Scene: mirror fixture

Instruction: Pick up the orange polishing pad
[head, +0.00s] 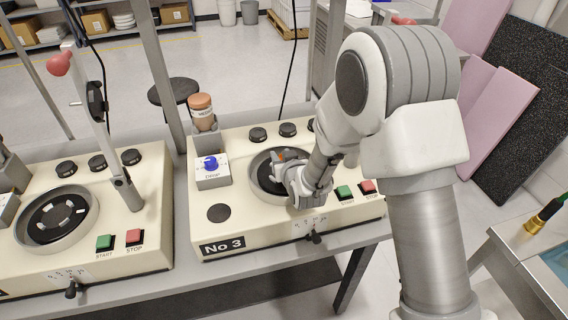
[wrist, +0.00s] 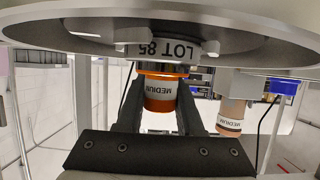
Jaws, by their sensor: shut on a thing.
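My gripper (head: 283,172) is down at the round basin (head: 254,184) of the No 3 machine. In the wrist view, my gripper (wrist: 158,85) has its two dark fingers shut on an orange piece (wrist: 160,92), which I take to be the orange polishing pad. In the head view only a bit of orange (head: 281,155) shows beside the fingers; the rest is hidden by my gripper. I cannot tell whether the piece is clear of the basin.
Green and red buttons (head: 356,189) lie right of the basin. A second machine (head: 88,225) with a lever arm stands at left.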

